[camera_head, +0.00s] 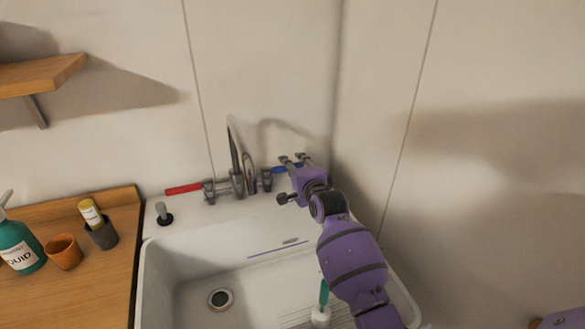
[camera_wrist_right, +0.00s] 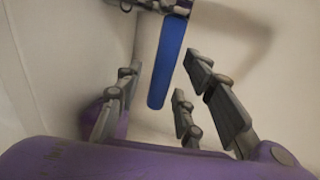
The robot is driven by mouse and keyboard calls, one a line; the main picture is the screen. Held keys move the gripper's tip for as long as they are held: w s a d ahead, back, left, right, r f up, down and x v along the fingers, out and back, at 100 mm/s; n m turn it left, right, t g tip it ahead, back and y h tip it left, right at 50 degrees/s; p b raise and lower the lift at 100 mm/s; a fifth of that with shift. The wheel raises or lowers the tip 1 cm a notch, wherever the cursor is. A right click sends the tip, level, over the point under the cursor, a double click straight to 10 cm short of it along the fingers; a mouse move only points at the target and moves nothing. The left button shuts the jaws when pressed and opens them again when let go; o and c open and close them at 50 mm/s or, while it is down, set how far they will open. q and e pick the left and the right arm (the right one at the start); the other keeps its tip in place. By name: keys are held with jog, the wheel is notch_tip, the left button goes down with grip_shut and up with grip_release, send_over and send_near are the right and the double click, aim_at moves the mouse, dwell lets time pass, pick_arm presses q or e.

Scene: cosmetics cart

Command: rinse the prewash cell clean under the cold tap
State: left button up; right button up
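The sink basin (camera_head: 196,262) is white, with a round drain (camera_head: 220,299) in its floor; I see no water in it. The silver tap (camera_head: 237,160) stands at its back, with a red lever (camera_head: 184,189) left and a blue lever (camera_head: 288,170) right. I see no water running. My right gripper (camera_head: 288,180) is at the blue lever. In the right wrist view its fingers (camera_wrist_right: 160,85) are apart, with the blue lever (camera_wrist_right: 168,62) between them; contact is unclear. A white piece with a teal handle (camera_head: 322,298) is in the basin, partly behind my arm. My left gripper is out of view.
A wooden counter (camera_head: 95,285) at left holds a teal bottle (camera_head: 18,248), an orange cup (camera_head: 64,251) and a dark cup (camera_head: 103,236) with a yellow-labelled tube. A wooden shelf (camera_head: 40,75) is upper left. A wall stands close right of the sink.

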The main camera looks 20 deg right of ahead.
jog(key=shift+w, duration=0.3)
grip_shut()
dwell(0.5)
